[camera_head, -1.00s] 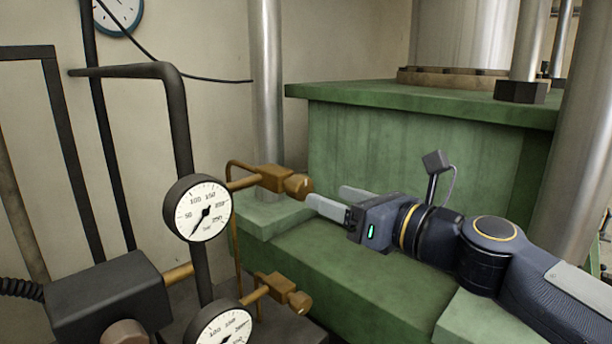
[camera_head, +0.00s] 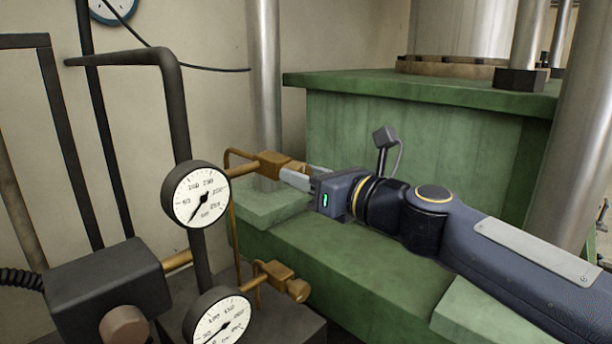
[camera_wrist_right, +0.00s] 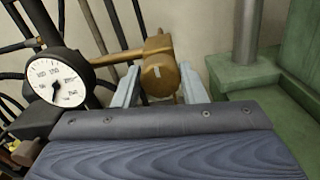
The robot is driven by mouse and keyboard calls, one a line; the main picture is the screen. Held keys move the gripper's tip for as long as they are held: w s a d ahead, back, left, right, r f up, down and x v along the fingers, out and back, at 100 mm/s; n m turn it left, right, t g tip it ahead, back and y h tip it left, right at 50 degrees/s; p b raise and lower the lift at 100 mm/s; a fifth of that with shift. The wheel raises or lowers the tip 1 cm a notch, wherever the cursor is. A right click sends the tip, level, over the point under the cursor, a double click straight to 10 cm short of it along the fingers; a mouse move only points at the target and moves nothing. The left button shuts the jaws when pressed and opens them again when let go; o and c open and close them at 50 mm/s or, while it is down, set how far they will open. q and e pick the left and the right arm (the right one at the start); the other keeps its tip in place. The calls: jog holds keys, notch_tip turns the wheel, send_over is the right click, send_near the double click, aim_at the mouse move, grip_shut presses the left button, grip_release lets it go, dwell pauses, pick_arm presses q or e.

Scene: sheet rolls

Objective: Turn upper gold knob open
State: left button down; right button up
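The upper gold knob (camera_head: 295,165) sits at the right end of a gold valve body (camera_head: 270,163) beside the upper gauge. My right gripper (camera_head: 305,174) reaches it from the right, with its fingers on either side of the knob and partly hiding it. In the right wrist view the knob (camera_wrist_right: 160,75) lies between the two spread fingers (camera_wrist_right: 160,80). The fingers look open around it; I cannot tell whether either one touches. My left gripper is not in view.
An upper gauge (camera_head: 196,194) and a lower gauge (camera_head: 218,320) stand left of the valves. A lower gold knob (camera_head: 298,290) sits below. Dark pipes (camera_head: 178,110) rise at the left. A green machine block (camera_head: 420,150) stands behind my right arm, with a green ledge (camera_head: 340,265) below.

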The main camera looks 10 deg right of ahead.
jog(key=c, duration=0.3)
jog(key=shift+s+a+f+n+b, duration=0.1)
jog(key=shift+n+b, duration=1.6)
jog(key=shift+n, duration=2.8)
jog(key=shift+a+f+n+b, duration=0.1)
jog(key=shift+n+b, duration=1.6)
jog(key=shift+n, duration=2.8)
jog(key=o, duration=1)
jog(key=shift+d+r, duration=0.1)
